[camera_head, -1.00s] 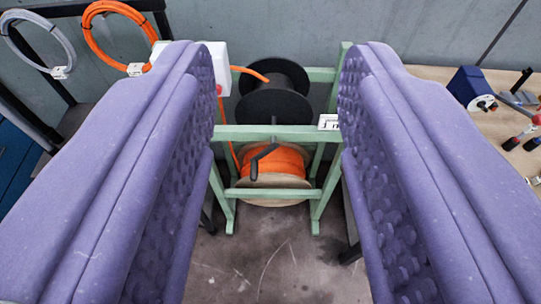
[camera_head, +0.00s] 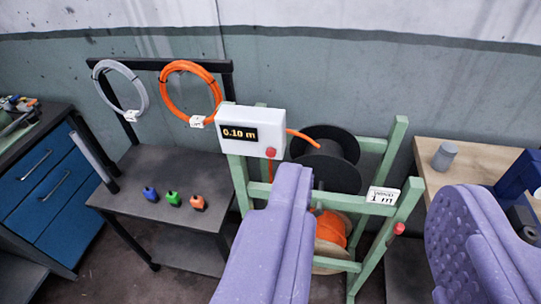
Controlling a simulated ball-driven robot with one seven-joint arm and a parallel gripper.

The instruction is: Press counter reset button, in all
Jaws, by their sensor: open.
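The counter (camera_head: 250,131) is a white box with a dark display reading 0.10 m, mounted on the upper left of a green frame. Its red button (camera_head: 270,153) is on the front face at the lower right. My gripper (camera_head: 370,215) is open and empty, its two purple padded fingers wide apart in the lower right of the view. The left finger's tip is below and to the right of the counter, and looks apart from it. The button is in clear view.
The green frame (camera_head: 397,150) carries a black spool (camera_head: 330,172) and an orange cable reel (camera_head: 330,228), partly behind my left finger. A dark table (camera_head: 160,165) with small coloured pieces stands left. Orange and grey coils hang above. A wooden bench (camera_head: 480,157) is at right.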

